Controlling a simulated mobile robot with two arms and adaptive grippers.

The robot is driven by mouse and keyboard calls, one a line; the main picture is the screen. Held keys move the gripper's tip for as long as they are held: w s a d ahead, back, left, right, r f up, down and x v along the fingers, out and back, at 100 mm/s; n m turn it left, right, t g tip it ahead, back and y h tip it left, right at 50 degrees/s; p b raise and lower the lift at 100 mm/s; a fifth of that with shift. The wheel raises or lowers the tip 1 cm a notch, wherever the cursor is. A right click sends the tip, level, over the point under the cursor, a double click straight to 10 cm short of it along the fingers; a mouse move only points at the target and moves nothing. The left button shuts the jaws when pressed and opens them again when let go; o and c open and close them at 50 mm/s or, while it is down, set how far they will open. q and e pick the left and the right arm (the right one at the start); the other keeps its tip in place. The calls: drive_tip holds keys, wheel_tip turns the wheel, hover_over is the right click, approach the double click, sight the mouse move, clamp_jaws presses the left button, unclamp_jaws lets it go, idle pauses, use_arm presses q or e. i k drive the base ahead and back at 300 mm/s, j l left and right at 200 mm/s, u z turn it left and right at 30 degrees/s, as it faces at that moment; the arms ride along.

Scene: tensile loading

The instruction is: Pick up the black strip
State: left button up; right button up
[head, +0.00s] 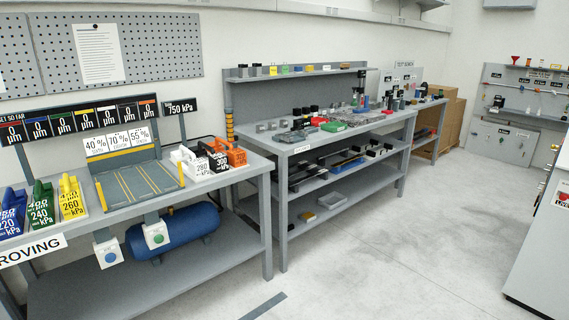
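I cannot clearly make out a black strip. Several dark, long items (311,176) lie on the middle shelf of the grey workbench (284,152) at the centre, too small to tell whether one is a strip. More small dark objects stand among the clutter on that bench's top. Neither of my grippers shows in the head view.
A nearer bench at left carries coloured kPa-labelled blocks, including a yellow one (72,198) and an orange one (236,152), and a grey ridged plate (108,190). A blue tank (180,232) sits below. Open floor (385,255) lies right of the benches; a grey cabinet (545,245) stands far right.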

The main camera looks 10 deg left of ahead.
sight(218, 162)
drive_tip(key=i+u, duration=0.15)
drive_tip(key=i, duration=0.55)
drive_tip(key=i+l+u, duration=0.1)
drive_tip(key=i, duration=0.55)
drive_tip(key=i+l+u, duration=0.15)
drive_tip(key=i, duration=0.55)
